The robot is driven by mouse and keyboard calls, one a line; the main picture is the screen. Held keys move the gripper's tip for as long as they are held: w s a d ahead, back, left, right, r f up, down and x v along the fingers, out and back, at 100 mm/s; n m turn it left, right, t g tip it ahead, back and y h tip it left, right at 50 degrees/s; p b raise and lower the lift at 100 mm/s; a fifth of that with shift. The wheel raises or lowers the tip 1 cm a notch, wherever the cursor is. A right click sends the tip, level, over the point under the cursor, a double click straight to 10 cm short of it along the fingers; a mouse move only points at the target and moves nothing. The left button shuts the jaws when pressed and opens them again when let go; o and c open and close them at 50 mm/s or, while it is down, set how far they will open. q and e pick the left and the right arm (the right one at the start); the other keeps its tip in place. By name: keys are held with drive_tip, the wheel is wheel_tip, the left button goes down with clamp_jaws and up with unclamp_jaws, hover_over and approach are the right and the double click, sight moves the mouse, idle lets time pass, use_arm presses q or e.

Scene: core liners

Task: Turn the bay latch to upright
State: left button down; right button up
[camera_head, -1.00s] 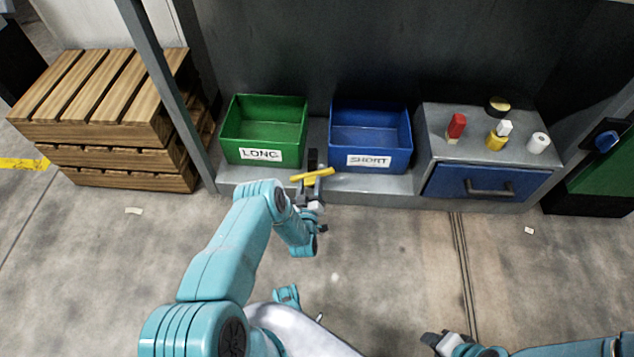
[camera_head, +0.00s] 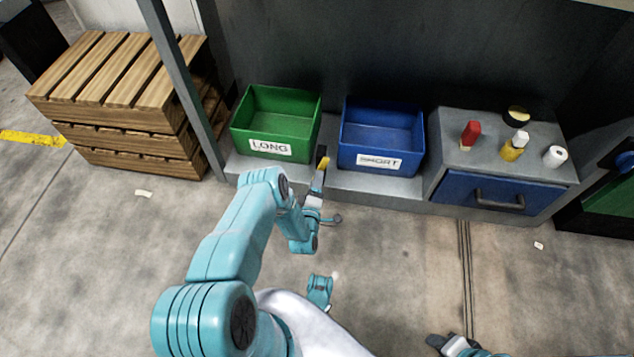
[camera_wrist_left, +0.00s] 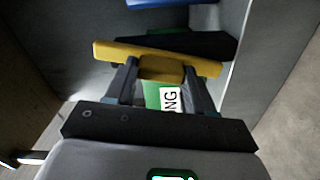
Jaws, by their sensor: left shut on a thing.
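The bay latch is a yellow bar (camera_head: 323,163) on a dark mount at the front of the grey bench, between the green and blue bins. In the head view it shows as a short, steep yellow piece, partly hidden by my gripper. My left gripper (camera_head: 319,172) is at the latch. In the left wrist view the yellow bar (camera_wrist_left: 112,51) crosses the picture, and the fingers of my left gripper (camera_wrist_left: 160,70) are shut on its middle block. My right gripper (camera_head: 440,342) is low at the bottom edge, away from the bench; its jaws are unclear.
A green bin marked LONG (camera_head: 270,148) and a blue bin marked SHORT (camera_head: 380,162) stand on the bench. A grey drawer unit (camera_head: 490,170) at right carries several small items. Wooden pallets (camera_head: 120,100) and a grey post (camera_head: 185,90) stand left.

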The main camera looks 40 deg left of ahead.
use_arm(q)
drive_tip(key=shift+w+a+r+n, duration=0.1)
drive_tip(key=shift+w+a+n, duration=0.05)
drive_tip(key=shift+n, duration=1.45)
drive_tip(key=shift+c, duration=2)
unclamp_jaws()
